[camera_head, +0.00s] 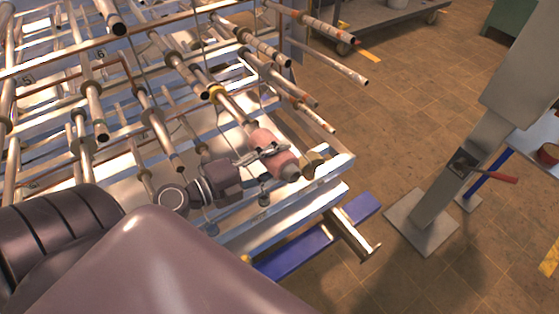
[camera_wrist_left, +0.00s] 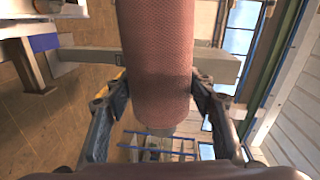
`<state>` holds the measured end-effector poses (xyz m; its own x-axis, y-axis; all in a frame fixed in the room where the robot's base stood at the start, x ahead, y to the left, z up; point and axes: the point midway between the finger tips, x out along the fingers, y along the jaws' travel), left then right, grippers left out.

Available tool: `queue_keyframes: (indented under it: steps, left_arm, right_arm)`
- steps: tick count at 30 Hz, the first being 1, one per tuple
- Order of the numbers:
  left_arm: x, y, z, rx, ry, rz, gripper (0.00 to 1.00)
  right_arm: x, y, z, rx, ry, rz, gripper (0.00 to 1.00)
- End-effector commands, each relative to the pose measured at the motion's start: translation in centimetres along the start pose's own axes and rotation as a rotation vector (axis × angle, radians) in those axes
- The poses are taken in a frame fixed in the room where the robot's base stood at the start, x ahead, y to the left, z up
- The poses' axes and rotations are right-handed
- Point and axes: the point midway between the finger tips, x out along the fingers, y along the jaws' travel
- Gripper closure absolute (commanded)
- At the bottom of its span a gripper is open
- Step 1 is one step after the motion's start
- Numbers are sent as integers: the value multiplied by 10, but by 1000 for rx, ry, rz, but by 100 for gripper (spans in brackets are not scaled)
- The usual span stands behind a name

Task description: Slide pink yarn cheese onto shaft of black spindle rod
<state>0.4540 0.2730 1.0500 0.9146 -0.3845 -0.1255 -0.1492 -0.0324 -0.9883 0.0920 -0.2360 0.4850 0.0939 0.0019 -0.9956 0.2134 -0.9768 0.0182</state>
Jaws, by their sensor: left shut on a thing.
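The pink yarn cheese (camera_head: 285,164) is a pink cylinder near the rack's front right corner. It fills the middle of the left wrist view (camera_wrist_left: 155,60), between the two fingers. My left gripper (camera_head: 262,154) is shut on it around its middle. A pale tube end sticks out at its lower right. A metal rod (camera_head: 234,108) of the rack runs toward its upper left end, roughly in line with it. I cannot tell whether the rod enters the cheese or stops against or short of it. No rod stands out as black. My right gripper is not in view.
Several more rods with dark ends (camera_head: 100,130) stick out of the rack on the left and above. Pale rack beams (camera_head: 320,175) lie below and right of the cheese. A grey post (camera_head: 430,215) stands on open tiled floor at right.

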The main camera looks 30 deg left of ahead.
Motion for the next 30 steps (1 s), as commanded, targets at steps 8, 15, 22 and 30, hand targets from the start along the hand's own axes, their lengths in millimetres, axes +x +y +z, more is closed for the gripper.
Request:
queue_keyframes:
  steps: [8, 15, 22, 30]
  left_arm:
    - [0, -1, 0, 1, 0, -1, 80]
    - [0, -1, 0, 1, 0, -1, 80]
    - [0, -2, 0, 0, -1, -1, 80]
    - [0, -1, 0, 1, 0, -1, 80]
  right_arm:
    - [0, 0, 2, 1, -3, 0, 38]
    - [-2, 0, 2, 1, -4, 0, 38]
    - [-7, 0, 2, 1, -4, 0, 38]
    - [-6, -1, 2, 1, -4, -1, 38]
